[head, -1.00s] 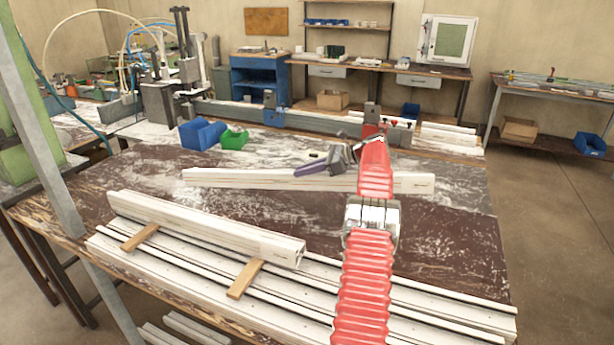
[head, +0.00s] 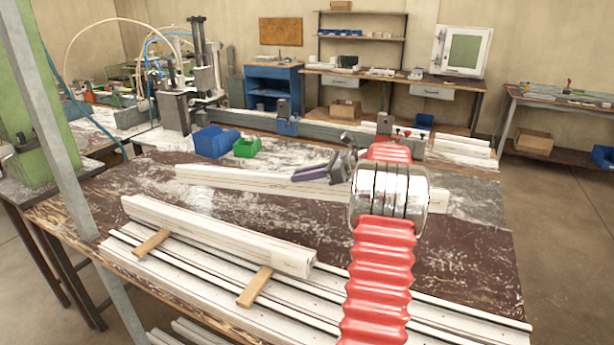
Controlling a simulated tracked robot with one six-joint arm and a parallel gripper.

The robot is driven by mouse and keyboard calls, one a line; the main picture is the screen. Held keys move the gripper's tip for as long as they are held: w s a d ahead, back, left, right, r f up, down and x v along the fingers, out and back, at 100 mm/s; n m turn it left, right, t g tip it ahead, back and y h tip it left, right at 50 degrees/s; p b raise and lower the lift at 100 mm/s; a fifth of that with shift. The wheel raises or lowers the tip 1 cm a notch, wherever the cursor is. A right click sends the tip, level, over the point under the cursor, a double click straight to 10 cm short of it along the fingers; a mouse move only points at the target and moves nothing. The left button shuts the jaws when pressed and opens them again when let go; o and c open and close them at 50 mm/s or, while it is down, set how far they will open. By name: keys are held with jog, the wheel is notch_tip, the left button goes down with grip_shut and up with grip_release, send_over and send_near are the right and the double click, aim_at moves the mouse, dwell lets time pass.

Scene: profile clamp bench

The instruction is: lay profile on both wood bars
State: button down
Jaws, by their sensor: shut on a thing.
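A long white profile (head: 235,181) extends across the back half of the brown bench, partly behind my arm. My gripper (head: 308,173) is at its middle, shut on it. The fingers hide part of the grip, and I cannot tell whether the profile is clear of the bench top. A second white profile (head: 215,234) lies nearer, across two wood bars. The left wood bar (head: 152,242) and the right wood bar (head: 254,288) stick out from under its front side.
White rails (head: 200,281) run along the bench's front. A blue bin (head: 213,142) and a green bin (head: 247,148) stand at the back left. A grey clamp beam (head: 340,131) crosses behind. A grey post (head: 50,120) stands at the left.

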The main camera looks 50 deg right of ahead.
jog(key=s+a, duration=0.4)
jog(key=a, duration=0.5)
jog(key=s+a+m+t+h, duration=0.1)
jog(key=s+a, duration=0.3)
jog(key=a, duration=0.5)
jog(key=shift+s+a+r, duration=0.15)
jog(key=shift+a+r, duration=0.25)
jog(key=shift+r, duration=0.05)
jog(key=shift+s, duration=0.1)
